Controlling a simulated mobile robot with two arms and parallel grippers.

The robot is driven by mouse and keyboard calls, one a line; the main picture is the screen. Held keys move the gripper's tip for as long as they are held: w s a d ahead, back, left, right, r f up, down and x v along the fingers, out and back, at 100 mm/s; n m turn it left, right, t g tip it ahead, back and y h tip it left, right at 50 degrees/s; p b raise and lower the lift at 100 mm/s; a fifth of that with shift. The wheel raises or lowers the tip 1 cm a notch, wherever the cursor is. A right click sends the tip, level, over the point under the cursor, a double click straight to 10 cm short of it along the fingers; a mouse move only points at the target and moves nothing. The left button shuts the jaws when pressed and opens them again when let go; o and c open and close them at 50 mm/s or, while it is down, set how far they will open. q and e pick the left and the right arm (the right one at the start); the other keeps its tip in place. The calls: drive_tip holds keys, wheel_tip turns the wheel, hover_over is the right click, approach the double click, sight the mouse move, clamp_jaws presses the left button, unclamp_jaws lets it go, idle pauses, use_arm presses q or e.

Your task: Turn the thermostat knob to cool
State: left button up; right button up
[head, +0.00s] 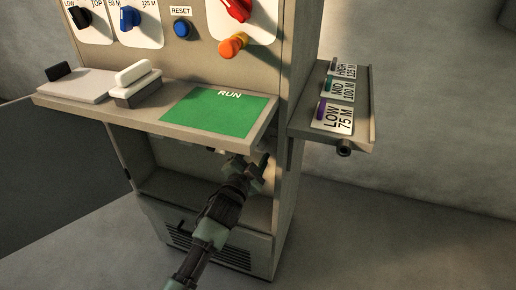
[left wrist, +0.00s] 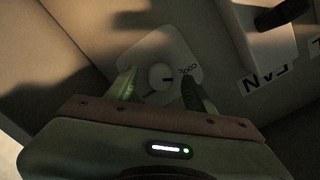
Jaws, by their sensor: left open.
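The thermostat knob (left wrist: 162,76) is a round, pale knob on a light plate (left wrist: 168,50) in the left wrist view. The word COOL is printed on the plate to the right of the knob. The knob's exact pointing direction is hard to read. My left gripper (head: 252,165) reaches into the open lower bay of the cabinet, under the shelf, in the head view. In the left wrist view its fingers (left wrist: 159,78) are open, one on each side of the knob; whether they touch it I cannot tell. My right gripper is not in view.
The shelf (head: 140,118) with a green RUN area (head: 215,110) overhangs the bay. A side shelf (head: 362,130) bears LOW, MID and HIGH tags. A dark knob (left wrist: 283,15) on another plate lies to the upper right in the wrist view.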

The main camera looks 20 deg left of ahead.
use_arm(q)
drive_tip(key=s, duration=0.6)
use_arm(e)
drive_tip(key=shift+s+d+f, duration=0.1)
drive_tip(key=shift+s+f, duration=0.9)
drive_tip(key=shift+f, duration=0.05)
use_arm(q)
drive_tip(key=shift+a, duration=0.15)
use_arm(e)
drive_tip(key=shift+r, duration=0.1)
